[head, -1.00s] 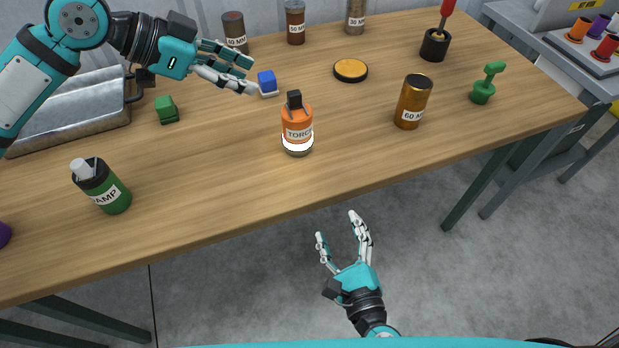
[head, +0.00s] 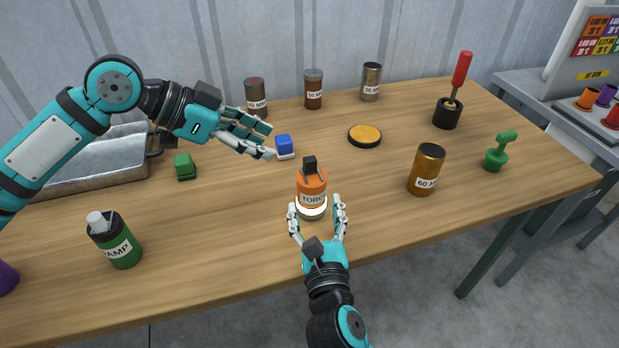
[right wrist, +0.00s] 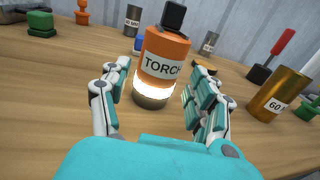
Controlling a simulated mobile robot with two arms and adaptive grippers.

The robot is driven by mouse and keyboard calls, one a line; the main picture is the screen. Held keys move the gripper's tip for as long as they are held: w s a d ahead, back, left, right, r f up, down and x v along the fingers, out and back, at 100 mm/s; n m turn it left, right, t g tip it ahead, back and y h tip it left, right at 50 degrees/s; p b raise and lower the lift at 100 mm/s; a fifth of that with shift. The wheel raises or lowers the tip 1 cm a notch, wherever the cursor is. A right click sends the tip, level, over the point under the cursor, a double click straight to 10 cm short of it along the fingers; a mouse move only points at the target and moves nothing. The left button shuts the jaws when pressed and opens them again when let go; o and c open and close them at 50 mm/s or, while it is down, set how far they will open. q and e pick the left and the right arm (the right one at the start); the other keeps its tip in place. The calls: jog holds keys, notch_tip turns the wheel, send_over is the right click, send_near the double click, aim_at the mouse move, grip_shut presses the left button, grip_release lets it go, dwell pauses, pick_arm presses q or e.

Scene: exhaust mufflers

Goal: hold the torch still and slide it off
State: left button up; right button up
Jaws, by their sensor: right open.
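The torch (head: 312,187) is orange with a black top, a label and a glowing white band near its base. It stands upright on the wooden table; in the right wrist view it (right wrist: 165,62) is straight ahead. My right gripper (head: 317,205) is open at the torch's near side, with its fingers spread to either side of it. In the right wrist view the fingers (right wrist: 160,95) show gaps to the torch. My left gripper (head: 268,142) hovers behind and left of the torch, near a blue block (head: 284,145), fingers extended and empty; its opening is unclear.
An amber 60 cylinder (head: 426,170) stands right of the torch, and a yellow-topped black disc (head: 365,135) behind it. A green bottle (head: 118,240) and green block (head: 185,166) are left. A red-handled tool (head: 460,80) and green knob (head: 497,155) are at right. Several cylinders line the back.

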aim_at(309, 175)
jog(key=w, duration=0.3)
jog(key=w+a, duration=0.1)
jog(key=w, duration=0.5)
jog(key=shift+w+a, duration=0.15)
jog(key=shift+w, duration=0.25)
grip_shut()
dwell(1.0)
